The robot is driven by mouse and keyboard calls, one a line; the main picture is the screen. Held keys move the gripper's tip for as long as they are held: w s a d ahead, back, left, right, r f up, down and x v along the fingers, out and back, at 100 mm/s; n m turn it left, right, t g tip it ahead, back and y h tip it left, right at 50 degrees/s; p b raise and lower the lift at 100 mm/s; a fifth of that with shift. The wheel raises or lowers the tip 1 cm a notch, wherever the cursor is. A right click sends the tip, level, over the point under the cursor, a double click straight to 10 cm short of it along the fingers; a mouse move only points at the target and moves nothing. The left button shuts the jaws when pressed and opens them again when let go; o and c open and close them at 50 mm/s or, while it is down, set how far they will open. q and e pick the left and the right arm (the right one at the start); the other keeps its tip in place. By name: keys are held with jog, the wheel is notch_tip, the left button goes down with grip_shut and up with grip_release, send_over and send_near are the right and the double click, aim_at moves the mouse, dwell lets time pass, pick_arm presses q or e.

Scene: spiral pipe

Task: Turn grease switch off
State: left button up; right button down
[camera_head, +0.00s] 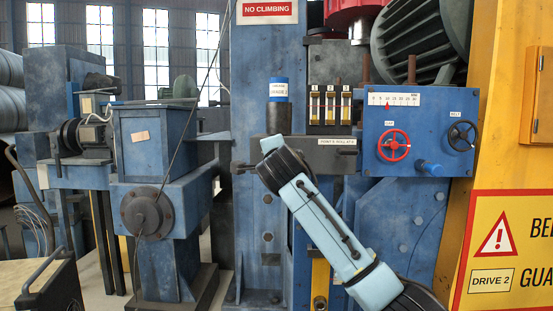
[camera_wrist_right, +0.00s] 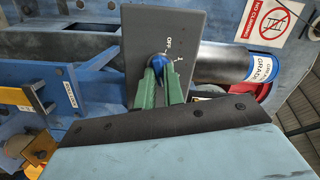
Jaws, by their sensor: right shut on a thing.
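The grease switch is a small blue knob (camera_wrist_right: 158,60) on a dark grey plate (camera_wrist_right: 142,28) in the right wrist view. An OFF mark is printed just above the knob, with another small mark to its right. My right gripper (camera_wrist_right: 160,72) has green fingers shut on the knob, one on each side. The fingers cover part of the knob, so its exact pointing direction is hard to tell. In the head view my right arm reaches up from the lower right to the machine, and its wrist hides the fingers and the knob. My left gripper is not in view.
A black cylinder (camera_wrist_right: 215,62) with a blue-and-white grease label stands close beside the plate; it also shows in the head view (camera_head: 278,118). A blue box (camera_head: 418,135) with red (camera_head: 393,145) and black (camera_head: 461,135) handwheels is to the right of my wrist.

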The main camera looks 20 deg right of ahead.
jog(key=n+h+p, duration=0.1)
jog(key=n+p, duration=0.1)
jog(key=n, duration=0.7)
jog(key=n+h+p, duration=0.1)
jog(key=n+p, duration=0.2)
jog(key=n, duration=0.6)
jog(key=n+g+h+p, duration=0.1)
jog(key=n+p, duration=0.2)
jog(key=n, duration=0.5)
jog(key=shift+w+a+n+h, duration=0.15)
jog(key=shift+a+n+h, duration=0.15)
jog(key=shift+a+n, duration=0.1)
dwell(0.4)
jog(key=c, duration=1.5)
grip_release()
